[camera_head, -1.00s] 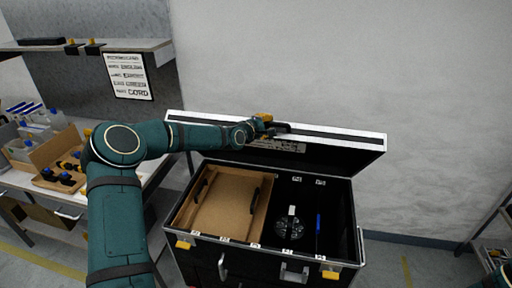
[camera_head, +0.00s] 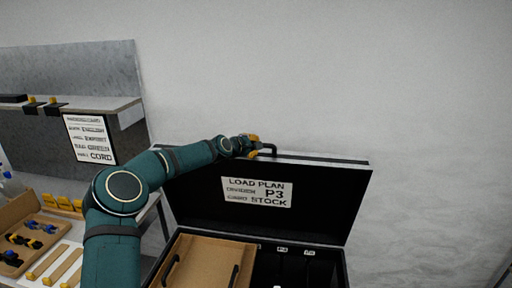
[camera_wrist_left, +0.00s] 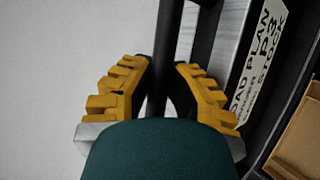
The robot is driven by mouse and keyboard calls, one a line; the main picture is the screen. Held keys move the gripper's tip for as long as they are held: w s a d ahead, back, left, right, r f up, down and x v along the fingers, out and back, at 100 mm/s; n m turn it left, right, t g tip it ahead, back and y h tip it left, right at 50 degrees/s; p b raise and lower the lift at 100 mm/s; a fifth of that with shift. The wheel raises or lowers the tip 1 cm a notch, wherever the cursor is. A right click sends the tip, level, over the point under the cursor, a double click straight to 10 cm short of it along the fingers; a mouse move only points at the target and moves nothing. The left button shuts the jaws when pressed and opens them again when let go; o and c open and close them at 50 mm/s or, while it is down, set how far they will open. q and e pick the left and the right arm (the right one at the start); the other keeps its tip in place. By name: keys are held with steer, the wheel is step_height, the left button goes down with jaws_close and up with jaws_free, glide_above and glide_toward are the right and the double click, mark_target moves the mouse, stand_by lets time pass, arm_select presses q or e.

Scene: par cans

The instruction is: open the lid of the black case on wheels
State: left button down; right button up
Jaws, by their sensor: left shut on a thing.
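The black case (camera_head: 341,262) stands at the bottom middle of the head view, with its lid (camera_head: 320,205) raised and tilted back toward the wall. My left gripper (camera_head: 256,147) is at the lid's top edge, shut on a black handle (camera_head: 268,149). In the left wrist view the yellow fingers (camera_wrist_left: 162,82) sit on both sides of the dark handle bar (camera_wrist_left: 168,35). My right gripper is out of view.
A brown tray (camera_head: 208,252) with black handles lies in the case's left part. A workbench with trays of parts (camera_head: 30,238) is at the left, below a shelf (camera_head: 95,108). The wall behind the lid is bare.

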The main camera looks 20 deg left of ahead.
arm_select(q)
steer(key=shift+w+r, duration=0.2)
steer(key=shift+w, duration=0.1)
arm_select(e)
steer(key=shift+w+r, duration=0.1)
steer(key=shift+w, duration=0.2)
arm_select(q)
steer(key=c, duration=0.9)
jaws_free()
steer(key=shift+s, duration=0.1)
steer(key=shift+f, duration=0.1)
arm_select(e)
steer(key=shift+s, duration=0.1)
arm_select(q)
steer(key=shift+s+a, duration=0.1)
steer(key=shift+s+a, duration=0.1)
steer(key=shift+s, duration=0.35)
steer(key=v, duration=1.1)
steer(key=shift+r, duration=0.4)
